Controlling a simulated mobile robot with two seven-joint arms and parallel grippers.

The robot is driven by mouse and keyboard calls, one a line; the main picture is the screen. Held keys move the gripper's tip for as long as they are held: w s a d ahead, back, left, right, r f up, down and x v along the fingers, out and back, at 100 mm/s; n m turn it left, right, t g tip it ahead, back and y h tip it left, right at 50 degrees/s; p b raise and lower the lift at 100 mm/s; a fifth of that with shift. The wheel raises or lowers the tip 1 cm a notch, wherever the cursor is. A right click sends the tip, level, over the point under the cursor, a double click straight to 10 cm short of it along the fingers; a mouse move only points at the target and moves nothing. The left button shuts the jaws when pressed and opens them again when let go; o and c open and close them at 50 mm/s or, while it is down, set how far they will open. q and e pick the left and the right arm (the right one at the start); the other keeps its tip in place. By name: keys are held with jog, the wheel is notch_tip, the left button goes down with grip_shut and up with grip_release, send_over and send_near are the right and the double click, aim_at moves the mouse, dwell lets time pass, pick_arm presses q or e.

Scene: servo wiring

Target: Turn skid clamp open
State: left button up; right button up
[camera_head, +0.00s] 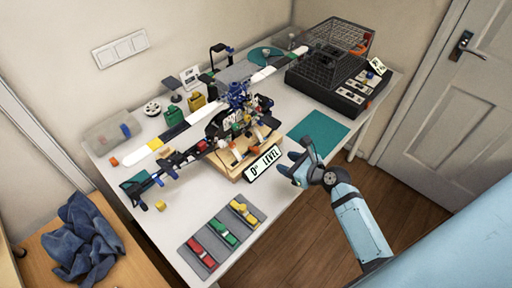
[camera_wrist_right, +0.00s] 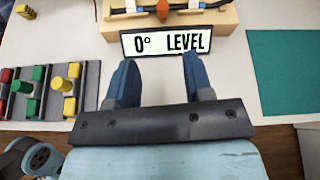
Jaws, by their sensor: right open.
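A model helicopter (camera_head: 237,98) stands on a pale wooden stand (camera_head: 230,170) on the white table. An orange clamp handle (camera_wrist_right: 163,10) with dark parts shows at the top of the right wrist view, on the wooden stand (camera_wrist_right: 222,18) behind the "0° LEVEL" sign (camera_wrist_right: 166,41). My left gripper does not show.
A grey tray (camera_head: 250,200) with red, green and yellow clamps lies at the table's front. A teal mat (camera_head: 318,133) lies right of the stand.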

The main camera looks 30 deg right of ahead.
aim_at(256, 148)
jog(key=shift+m, duration=0.7)
jog(key=x, duration=0.9)
jog(key=r+x, duration=0.1)
jog(key=x, duration=0.4)
jog(key=shift+w+d+b, duration=0.15)
jog(key=shift+w+b, duration=0.1)
jog(key=shift+b, duration=0.05)
grip_shut()
